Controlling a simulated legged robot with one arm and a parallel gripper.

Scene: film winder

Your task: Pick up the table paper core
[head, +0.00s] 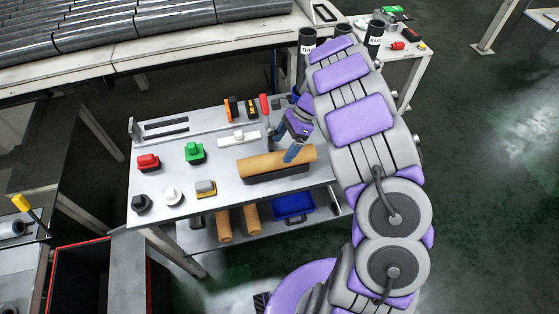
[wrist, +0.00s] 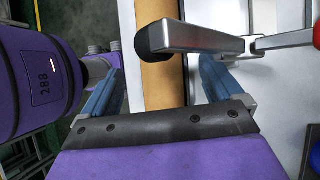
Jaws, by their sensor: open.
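The table paper core (head: 268,163), a brown cardboard tube, lies on a dark holder near the front right of the grey table. My gripper (head: 294,150) is over its right part, with a blue finger in front of the tube. In the wrist view my gripper (wrist: 158,75) is open, with its blue fingers spread to either side of the brown core (wrist: 163,85). The core runs up the picture between them and is not clamped. My arm and the gripper hide some of the core. I cannot tell whether a finger touches it.
The table (head: 225,187) also holds red (head: 148,161), green (head: 194,152) and white (head: 239,137) items. Two brown tubes (head: 223,225) and a blue case (head: 292,207) sit on the lower shelf. In the wrist view a grey bar with a black end (wrist: 157,42) crosses above the core.

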